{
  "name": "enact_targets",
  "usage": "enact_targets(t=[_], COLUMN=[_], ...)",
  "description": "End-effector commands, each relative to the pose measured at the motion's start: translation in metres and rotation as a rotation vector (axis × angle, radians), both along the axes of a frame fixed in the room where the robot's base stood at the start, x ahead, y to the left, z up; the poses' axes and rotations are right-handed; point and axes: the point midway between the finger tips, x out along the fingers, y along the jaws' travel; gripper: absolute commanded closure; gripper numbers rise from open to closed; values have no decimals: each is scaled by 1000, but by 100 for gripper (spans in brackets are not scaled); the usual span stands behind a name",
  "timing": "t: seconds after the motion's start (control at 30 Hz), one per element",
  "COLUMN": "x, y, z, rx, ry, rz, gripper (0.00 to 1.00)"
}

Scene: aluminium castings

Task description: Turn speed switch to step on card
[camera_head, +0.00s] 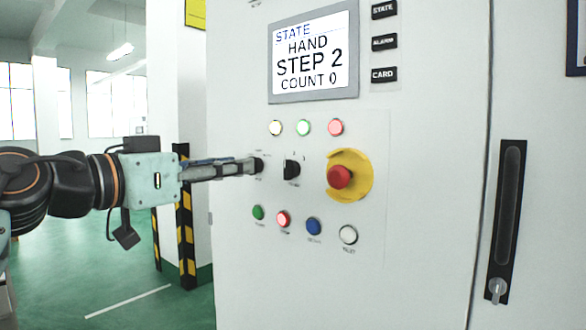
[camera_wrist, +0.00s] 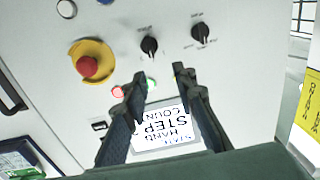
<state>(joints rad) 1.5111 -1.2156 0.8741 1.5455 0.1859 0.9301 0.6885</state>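A white control cabinet carries two black rotary switches: a left one (camera_head: 259,164) and a right one (camera_head: 291,170). In the wrist view, turned over, the right one (camera_wrist: 150,45) is nearer the red button and the left one (camera_wrist: 201,32) farther away. Their labels are too small to read, so I cannot tell which is the speed switch. My gripper (camera_head: 250,166) reaches in from the left, its tips overlapping the left switch in the head view. In the wrist view my gripper (camera_wrist: 158,76) is open, with no switch between its fingers. The screen (camera_head: 312,55) reads "STATE HAND STEP 2 COUNT 0".
A red mushroom button (camera_head: 340,176) on a yellow plate sits right of the switches. Lamps (camera_head: 304,127) are above and coloured buttons (camera_head: 283,218) below. A black plate marked CARD (camera_head: 384,75) is beside the screen. A door handle (camera_head: 507,220) is at the right.

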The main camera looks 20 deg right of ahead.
Motion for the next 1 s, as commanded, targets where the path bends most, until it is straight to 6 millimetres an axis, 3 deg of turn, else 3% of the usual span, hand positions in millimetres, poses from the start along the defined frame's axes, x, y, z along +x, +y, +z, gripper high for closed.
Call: enact_targets(t=[0.17,0.7,1.0], x=[-6,47,54], y=[-12,-83,-91], z=[-4,-4,-3], rx=[6,6,4], ry=[-14,-12,-13], rz=[-43,-38,-36], gripper=[75,75,75])
